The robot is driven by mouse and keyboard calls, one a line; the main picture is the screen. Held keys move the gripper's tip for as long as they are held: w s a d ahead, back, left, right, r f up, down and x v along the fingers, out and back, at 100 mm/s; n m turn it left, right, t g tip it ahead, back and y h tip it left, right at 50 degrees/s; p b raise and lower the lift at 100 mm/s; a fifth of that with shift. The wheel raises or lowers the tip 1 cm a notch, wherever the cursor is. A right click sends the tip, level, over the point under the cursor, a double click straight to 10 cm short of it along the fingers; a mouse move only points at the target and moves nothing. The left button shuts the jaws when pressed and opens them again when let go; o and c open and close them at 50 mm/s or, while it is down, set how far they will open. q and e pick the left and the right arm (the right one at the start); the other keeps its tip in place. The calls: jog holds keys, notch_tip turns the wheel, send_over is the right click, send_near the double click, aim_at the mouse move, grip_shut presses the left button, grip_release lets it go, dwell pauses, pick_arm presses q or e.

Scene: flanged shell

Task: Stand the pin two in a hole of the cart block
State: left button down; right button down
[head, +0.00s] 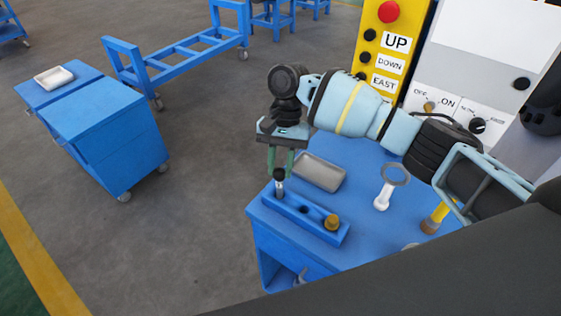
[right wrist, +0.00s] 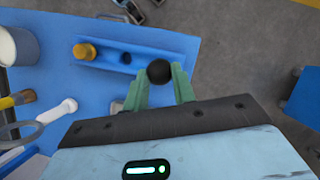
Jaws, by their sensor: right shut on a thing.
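The blue cart block (head: 318,222) lies along the front left edge of the blue cart top. A brass-headed pin (head: 332,222) stands in its right end, and an open dark hole shows near its middle. My right gripper (head: 280,174) is shut on a black-headed pin (head: 280,188), held upright at the block's left end. Whether its tip is inside a hole or just above it, I cannot tell. The right wrist view shows the black head (right wrist: 159,72) between the fingers (right wrist: 161,82), beside the block (right wrist: 150,60). My left gripper is not in view.
A grey tray (head: 320,172) lies behind the block. A control panel (head: 390,45) rises behind.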

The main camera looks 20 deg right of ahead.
jog(key=shift+f, duration=0.65)
jog(key=c, duration=1.1)
grip_release()
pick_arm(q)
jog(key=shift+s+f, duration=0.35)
pick_arm(e)
jog(key=shift+v, duration=3.9)
